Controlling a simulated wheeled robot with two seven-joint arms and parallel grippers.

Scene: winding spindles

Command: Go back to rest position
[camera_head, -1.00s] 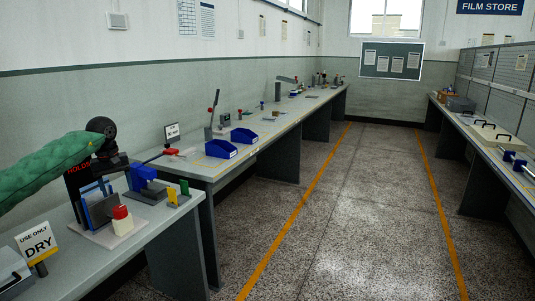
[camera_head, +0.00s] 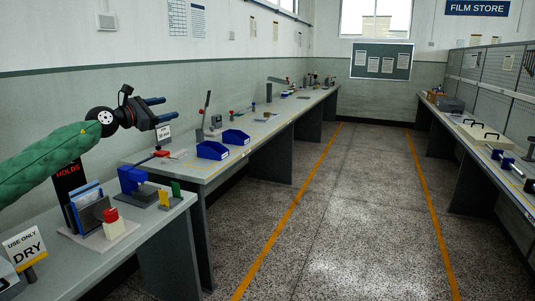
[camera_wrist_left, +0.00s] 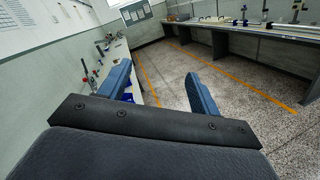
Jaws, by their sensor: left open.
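My left gripper (camera_head: 157,109) shows at the left of the head view, at the end of my green-sleeved arm. It is raised above the left bench and points to the right. Its two blue fingers are apart with nothing between them. The left wrist view also shows the open fingers (camera_wrist_left: 160,88), with the floor and the left bench beyond them. My right gripper is in neither view.
The left bench (camera_head: 190,172) carries a red-topped button box (camera_head: 111,222), a blue press-like device (camera_head: 131,180), blue bins (camera_head: 212,150) and a DRY sign (camera_head: 24,246). A right bench (camera_head: 480,150) runs opposite. The aisle floor (camera_head: 340,210) is clear.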

